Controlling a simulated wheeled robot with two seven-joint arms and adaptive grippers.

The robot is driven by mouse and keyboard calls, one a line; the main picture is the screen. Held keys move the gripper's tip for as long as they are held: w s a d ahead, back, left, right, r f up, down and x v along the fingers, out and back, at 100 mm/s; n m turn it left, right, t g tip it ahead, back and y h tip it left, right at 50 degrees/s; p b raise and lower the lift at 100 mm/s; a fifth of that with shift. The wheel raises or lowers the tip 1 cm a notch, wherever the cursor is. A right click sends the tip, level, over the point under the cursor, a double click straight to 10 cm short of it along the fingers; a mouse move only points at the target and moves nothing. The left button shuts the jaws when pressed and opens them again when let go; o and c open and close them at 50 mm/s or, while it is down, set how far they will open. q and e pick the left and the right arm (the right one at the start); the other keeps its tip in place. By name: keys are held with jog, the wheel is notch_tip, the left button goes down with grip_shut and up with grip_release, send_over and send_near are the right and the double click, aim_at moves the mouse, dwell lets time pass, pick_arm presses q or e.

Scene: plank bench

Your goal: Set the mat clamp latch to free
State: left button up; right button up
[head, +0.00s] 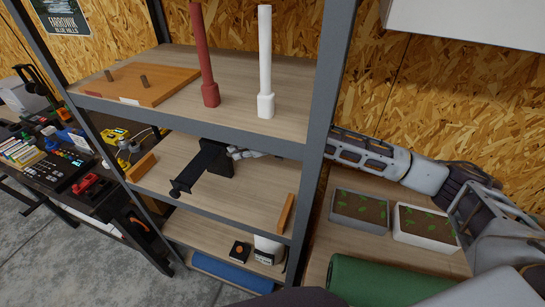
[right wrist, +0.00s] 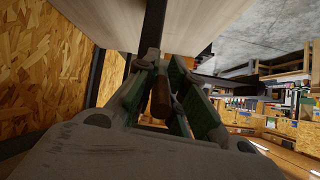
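A black device with a long flat bar (head: 200,165) and a blocky end lies on the middle shelf. It may be the mat clamp with its latch, but I see no label and cannot read its setting. My right arm comes in from the right behind the shelf post. My right gripper (head: 238,153) is beside the blocky end, partly hidden by it and the post. In the right wrist view its green-padded fingers (right wrist: 164,66) stand apart with a gap between the tips. A brown piece (right wrist: 161,97) shows between them, not clearly gripped. My left gripper is out of view.
The top shelf holds a pegged board (head: 140,84), a red post (head: 205,55) and a white post (head: 265,60). Wooden blocks (head: 286,213) edge the middle shelf. Seedling trays (head: 425,226) and a green roll (head: 375,282) lie right. A blue roll (head: 232,272) lies low.

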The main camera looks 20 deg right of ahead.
jog(key=shift+o, duration=0.4)
jog(key=shift+d+r, duration=0.5)
jog(key=shift+r, duration=0.15)
jog(key=s+d, duration=0.9)
jog(key=d, duration=0.1)
jog(key=shift+d+r, duration=0.15)
jog(key=shift+r, duration=0.05)
